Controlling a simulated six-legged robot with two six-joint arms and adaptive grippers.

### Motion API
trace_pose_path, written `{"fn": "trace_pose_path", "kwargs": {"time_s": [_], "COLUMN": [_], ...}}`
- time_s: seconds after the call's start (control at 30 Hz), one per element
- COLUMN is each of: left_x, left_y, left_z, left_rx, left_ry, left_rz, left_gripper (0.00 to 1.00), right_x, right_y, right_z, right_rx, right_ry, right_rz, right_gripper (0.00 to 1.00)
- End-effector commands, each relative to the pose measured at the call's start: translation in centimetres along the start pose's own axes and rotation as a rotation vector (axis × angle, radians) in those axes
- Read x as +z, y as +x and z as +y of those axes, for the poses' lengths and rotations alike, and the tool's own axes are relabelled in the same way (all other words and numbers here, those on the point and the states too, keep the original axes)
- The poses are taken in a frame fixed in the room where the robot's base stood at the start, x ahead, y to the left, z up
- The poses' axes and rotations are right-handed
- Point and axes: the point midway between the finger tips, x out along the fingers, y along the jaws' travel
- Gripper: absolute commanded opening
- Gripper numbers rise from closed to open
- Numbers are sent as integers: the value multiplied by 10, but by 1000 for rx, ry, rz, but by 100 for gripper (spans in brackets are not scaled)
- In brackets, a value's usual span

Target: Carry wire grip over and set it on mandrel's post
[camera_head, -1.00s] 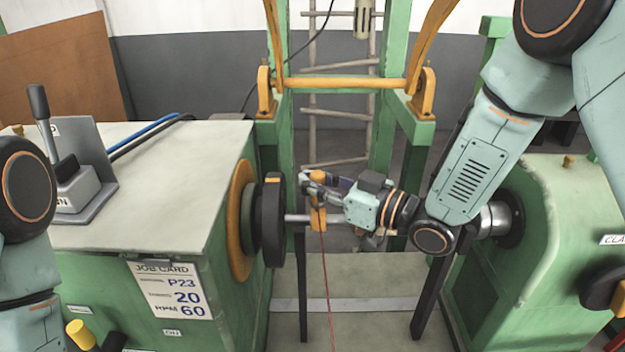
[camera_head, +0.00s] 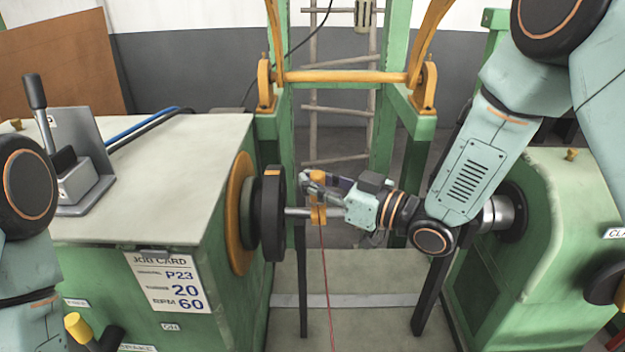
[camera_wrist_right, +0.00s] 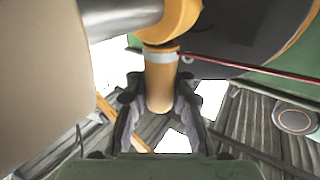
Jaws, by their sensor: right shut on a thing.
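The wire grip (camera_head: 318,213) is a small orange piece with a red wire hanging from it. My right gripper (camera_head: 314,184) is shut on its upper stem. In the right wrist view the orange stem (camera_wrist_right: 160,85) stands between the two fingers (camera_wrist_right: 158,105), with the red wire running off to the right. The mandrel's black disc (camera_head: 272,215) is at the left, and its grey post (camera_head: 297,212) points right from it. The grip's lower orange part meets the post; whether it is around it or only against it is unclear. My left gripper is out of view.
A green machine with an orange flange (camera_head: 238,214) and a job card (camera_head: 168,283) stands left. Another green housing (camera_head: 575,215) stands right. A green frame with an orange crossbar (camera_head: 345,77) rises behind. The floor gap between the machines is open.

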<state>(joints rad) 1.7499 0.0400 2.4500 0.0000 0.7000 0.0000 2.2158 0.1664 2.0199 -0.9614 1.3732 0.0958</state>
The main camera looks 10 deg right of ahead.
Motion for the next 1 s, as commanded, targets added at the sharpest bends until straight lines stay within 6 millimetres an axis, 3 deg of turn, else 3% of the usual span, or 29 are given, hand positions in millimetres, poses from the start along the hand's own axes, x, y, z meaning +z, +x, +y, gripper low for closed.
{"fn": "trace_pose_path", "kwargs": {"time_s": [0.07,0.1,0.43,0.77,1.0], "left_x": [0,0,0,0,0], "left_y": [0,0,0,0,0], "left_z": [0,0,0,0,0], "left_rx": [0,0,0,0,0], "left_ry": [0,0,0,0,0], "left_rz": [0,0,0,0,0], "left_gripper": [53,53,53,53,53], "right_x": [0,0,0,0,-1], "right_y": [0,0,0,-1,-22], "right_z": [0,0,0,0,2], "right_rx": [0,0,0,0,5], "right_ry": [0,0,0,1,4], "right_rz": [0,0,0,0,2], "right_gripper": [0,20,48,49,49]}}
